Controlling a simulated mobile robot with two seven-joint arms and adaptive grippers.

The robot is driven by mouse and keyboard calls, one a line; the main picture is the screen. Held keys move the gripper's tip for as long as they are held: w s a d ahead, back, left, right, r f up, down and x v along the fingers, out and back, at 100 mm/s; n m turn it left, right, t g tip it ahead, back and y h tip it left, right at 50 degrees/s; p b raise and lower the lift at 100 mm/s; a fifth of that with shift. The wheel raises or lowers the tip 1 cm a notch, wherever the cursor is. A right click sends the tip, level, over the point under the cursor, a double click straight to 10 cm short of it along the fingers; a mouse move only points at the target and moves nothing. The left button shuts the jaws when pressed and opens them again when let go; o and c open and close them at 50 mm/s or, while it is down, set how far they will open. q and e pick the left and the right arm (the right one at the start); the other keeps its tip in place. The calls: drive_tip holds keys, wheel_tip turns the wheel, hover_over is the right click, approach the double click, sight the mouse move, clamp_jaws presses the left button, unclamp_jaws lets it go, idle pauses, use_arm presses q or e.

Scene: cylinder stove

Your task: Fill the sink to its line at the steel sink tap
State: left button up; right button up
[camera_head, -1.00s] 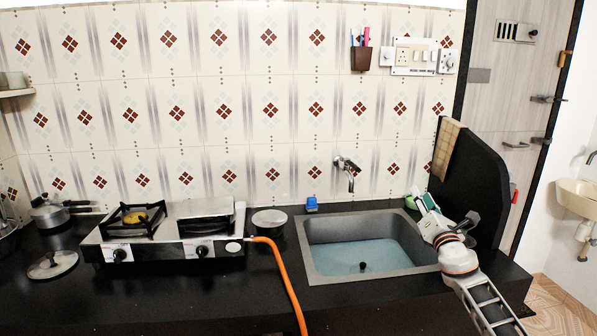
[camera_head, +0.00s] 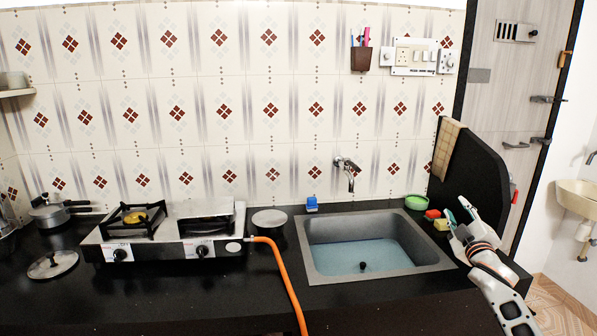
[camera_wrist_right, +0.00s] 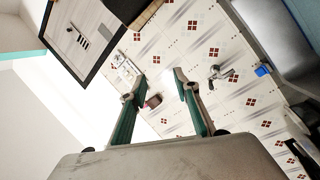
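The steel sink (camera_head: 312,268) is set in the black counter. Bluish water (camera_head: 350,253) lies in its basin; I cannot make out a fill line. A small black knob (camera_head: 362,266) shows at the basin's front. The wall tap (camera_head: 346,168) is above the sink's back edge, spout down; no stream is visible. The tap also shows in the right wrist view (camera_wrist_right: 222,75). My right gripper (camera_head: 462,212) is right of the sink, apart from the tap, fingers spread and empty. Both fingers show in the right wrist view (camera_wrist_right: 159,84). My left gripper is not in view.
A green bowl (camera_head: 416,203), a red item (camera_head: 432,214) and a yellow item (camera_head: 441,224) sit behind the sink's right corner. A black partition (camera_head: 474,165) stands at the right. The stove (camera_head: 165,240) and orange hose (camera_head: 285,280) are left. Space above the sink is clear.

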drive_tip(key=s+a+f+m+g+y, duration=0.1)
drive_tip(key=s+a+f, duration=0.35)
drive_tip(key=f, duration=0.45)
drive_tip(key=s+a+f+m+g+y, duration=0.2)
drive_tip(key=s+a+f, duration=0.2)
drive_tip(key=s+f, duration=0.3)
drive_tip(key=s+a+f+m+g+y, duration=0.1)
drive_tip(key=s+a+f, duration=0.35)
drive_tip(key=f, duration=0.55)
drive_tip(key=s+a+f+g, duration=0.1)
drive_tip(key=s+a+f, duration=0.3)
drive_tip(key=s, duration=0.6)
drive_tip(key=s+a+f+g+y, duration=0.1)
drive_tip(key=s+a+f, duration=0.3)
drive_tip(key=s, duration=0.6)
drive_tip(key=s+a+f+m+g+y, duration=0.1)
drive_tip(key=s+a+f, duration=0.3)
drive_tip(key=s, duration=0.6)
drive_tip(key=shift+s+a+f+g, duration=0.4)
drive_tip(key=shift+f+g, duration=0.15)
drive_tip(key=shift+g, duration=0.15)
drive_tip(key=shift+w, duration=0.1)
drive_tip(key=shift+c, duration=0.5)
